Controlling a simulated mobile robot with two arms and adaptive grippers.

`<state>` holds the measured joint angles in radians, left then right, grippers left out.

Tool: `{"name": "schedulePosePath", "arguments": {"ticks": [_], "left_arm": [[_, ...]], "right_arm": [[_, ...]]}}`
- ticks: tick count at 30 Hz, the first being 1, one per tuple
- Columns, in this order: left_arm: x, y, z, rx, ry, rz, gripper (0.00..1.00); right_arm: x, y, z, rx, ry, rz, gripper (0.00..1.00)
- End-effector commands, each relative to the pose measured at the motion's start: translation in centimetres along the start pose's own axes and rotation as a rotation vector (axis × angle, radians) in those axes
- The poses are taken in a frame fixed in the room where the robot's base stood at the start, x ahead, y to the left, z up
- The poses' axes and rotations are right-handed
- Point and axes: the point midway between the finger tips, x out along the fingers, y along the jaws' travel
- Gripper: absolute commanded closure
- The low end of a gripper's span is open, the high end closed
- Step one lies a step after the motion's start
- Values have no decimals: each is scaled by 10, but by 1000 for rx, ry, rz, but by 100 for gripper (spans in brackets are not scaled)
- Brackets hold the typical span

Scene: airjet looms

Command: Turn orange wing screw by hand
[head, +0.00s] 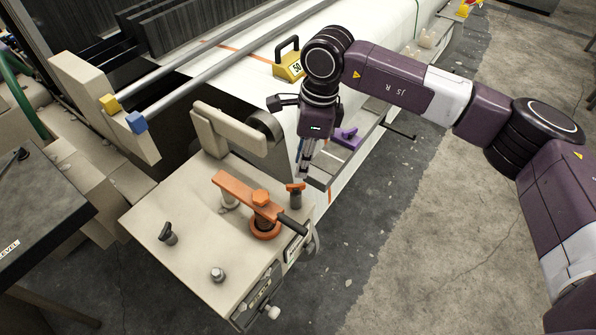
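The orange wing screw (296,188) stands upright near the back right corner of the beige loom housing, with an orange top on a dark stem. My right gripper (306,168) points down just above and slightly right of it. The fingertips look close together and apart from the screw, with nothing seen between them. At this size I cannot tell how far the fingers are open. My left gripper is not in view.
An orange lever (247,193) with a dark handle sits left of the screw. A black wing screw (168,233) stands on the housing at the left. A purple part (346,139) and a yellow weight (288,67) lie behind. Open floor is at the right.

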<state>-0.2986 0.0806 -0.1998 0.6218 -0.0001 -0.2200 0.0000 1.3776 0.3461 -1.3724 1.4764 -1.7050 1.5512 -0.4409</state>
Motion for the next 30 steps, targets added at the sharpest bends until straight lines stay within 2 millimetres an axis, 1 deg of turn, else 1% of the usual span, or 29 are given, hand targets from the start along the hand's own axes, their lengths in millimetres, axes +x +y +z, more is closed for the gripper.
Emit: {"name": "schedulePosePath", "arguments": {"ticks": [1, 10, 18, 20, 30], "left_arm": [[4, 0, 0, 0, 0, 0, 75], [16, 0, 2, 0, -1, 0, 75], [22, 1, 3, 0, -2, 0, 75], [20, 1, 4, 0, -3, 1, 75], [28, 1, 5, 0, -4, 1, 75]], "right_arm": [[8, 1, 0, 0, 0, 3, 78], [44, 1, 1, -1, -4, 4, 78], [75, 2, 2, 0, -5, 4, 78], [71, 1, 2, 0, -6, 1, 78], [74, 1, 2, -1, -5, 1, 78]]}}
